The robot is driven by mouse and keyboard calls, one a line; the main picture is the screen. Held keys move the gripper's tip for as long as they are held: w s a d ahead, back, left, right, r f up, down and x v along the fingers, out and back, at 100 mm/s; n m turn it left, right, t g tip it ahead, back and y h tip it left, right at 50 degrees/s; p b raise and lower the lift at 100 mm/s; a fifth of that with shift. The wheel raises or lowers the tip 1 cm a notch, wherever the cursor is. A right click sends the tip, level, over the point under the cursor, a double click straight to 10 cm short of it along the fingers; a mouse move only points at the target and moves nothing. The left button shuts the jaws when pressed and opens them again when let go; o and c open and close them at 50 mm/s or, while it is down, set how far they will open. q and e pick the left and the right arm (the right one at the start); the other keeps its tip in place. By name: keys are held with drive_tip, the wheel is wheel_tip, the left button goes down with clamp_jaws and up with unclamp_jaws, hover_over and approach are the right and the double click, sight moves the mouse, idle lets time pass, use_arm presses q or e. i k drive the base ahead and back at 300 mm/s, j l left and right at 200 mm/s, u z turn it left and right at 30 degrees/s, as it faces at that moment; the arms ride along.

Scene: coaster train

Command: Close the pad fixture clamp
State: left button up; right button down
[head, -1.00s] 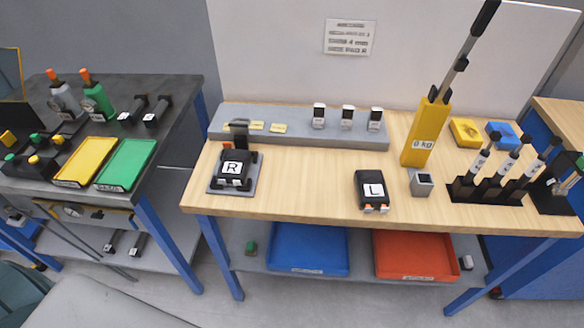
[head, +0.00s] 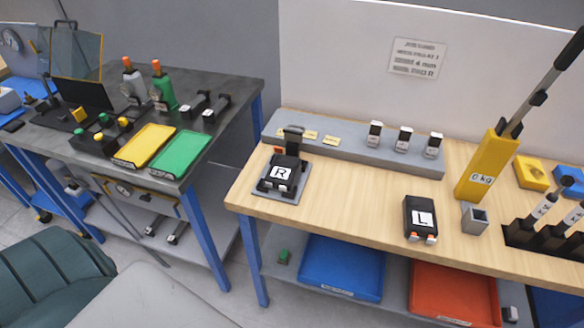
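The pad fixture (head: 262,188) is a grey plate at the left end of the wooden bench. A black block marked R (head: 282,172) sits on it. A dark upright clamp piece (head: 293,138) stands at the fixture's back edge, raised above the block. A second black block marked L (head: 421,217) lies apart on the bench to the right. Neither of my grippers shows in the head view.
A grey raised strip (head: 345,150) runs along the bench's back with small labelled parts. A yellow 0 kg lever device (head: 487,165) stands right. Blue (head: 340,265) and red (head: 455,292) trays sit below. A dark table (head: 215,130) stands left, with a gap between. A green chair (head: 55,270) is front left.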

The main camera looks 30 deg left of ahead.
sight(291, 135)
drive_tip(key=j+z, duration=0.3)
drive_tip(key=j, duration=0.55)
drive_tip(key=k+j+z, duration=0.1)
drive_tip(key=j+z, duration=0.2)
drive_tip(key=j, duration=0.55)
